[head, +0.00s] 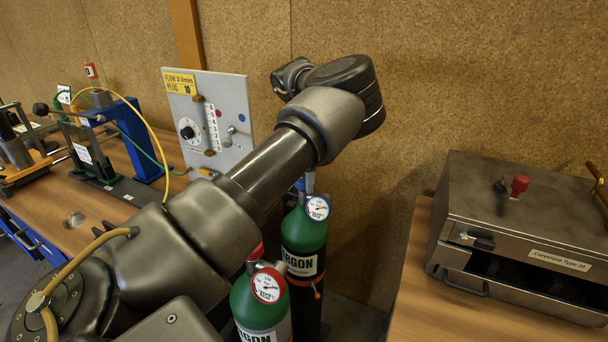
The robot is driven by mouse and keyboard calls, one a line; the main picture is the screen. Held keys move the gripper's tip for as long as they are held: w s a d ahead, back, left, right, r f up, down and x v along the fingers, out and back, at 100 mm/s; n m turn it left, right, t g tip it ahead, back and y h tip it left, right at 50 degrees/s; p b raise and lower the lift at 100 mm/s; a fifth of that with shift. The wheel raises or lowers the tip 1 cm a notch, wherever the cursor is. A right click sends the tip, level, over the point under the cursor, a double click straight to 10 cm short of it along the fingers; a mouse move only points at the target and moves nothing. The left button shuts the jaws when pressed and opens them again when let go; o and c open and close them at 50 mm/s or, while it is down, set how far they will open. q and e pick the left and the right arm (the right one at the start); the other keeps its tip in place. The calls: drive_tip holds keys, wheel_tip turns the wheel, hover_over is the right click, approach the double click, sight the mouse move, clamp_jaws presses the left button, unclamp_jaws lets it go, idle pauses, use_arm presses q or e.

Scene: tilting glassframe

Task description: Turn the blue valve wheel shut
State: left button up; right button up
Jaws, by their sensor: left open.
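A blue part (301,184), which looks like the edge of the blue valve wheel, shows at the top of the rear green argon cylinder (304,236). My left arm crosses in front and hides most of it. A round gauge (317,208) sits beside it. My left gripper (281,83) is at the far end of the arm, small and partly hidden by the wrist, near the cork wall and above the cylinders. It is open and apart from the blue part. My right gripper is not in view.
A front argon cylinder (262,302) has a red part and its own gauge. A flow panel (232,112) with a dial stands behind the arm. A metal oven-like box (520,222) sits on the right table. A blue-framed apparatus (146,150) stands on the left bench.

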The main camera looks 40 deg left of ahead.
use_arm(q)
drive_tip(key=c, duration=1)
